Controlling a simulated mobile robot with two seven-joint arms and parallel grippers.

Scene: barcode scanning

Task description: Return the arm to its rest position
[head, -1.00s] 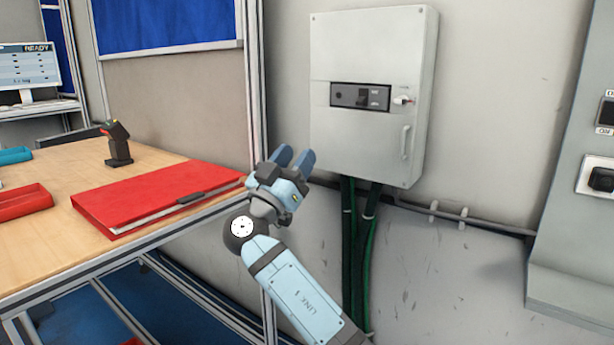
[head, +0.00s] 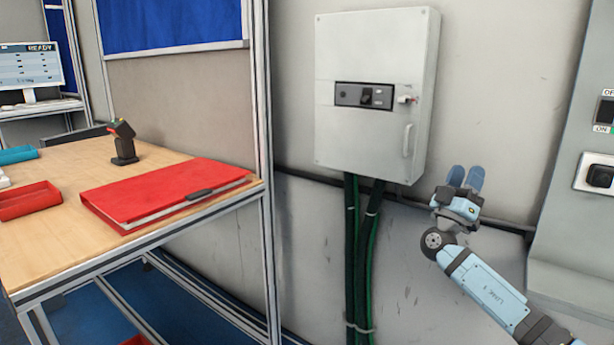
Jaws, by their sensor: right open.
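My right arm comes in from the lower right. Its gripper (head: 466,178) points up, with two blue fingers slightly apart and nothing between them. It is in front of the grey wall, to the lower right of the electrical box, clear of the table. My left gripper is not in view. The barcode scanner (head: 123,145) stands upright on the wooden table. A red binder (head: 160,192) lies on the table near its right edge.
The wooden table (head: 66,165) fills the left, with red and blue trays (head: 30,201) at its far left. A metal frame post (head: 264,130) rises at its right corner. A grey electrical box (head: 372,60) hangs on the wall, and a switch panel stands at right.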

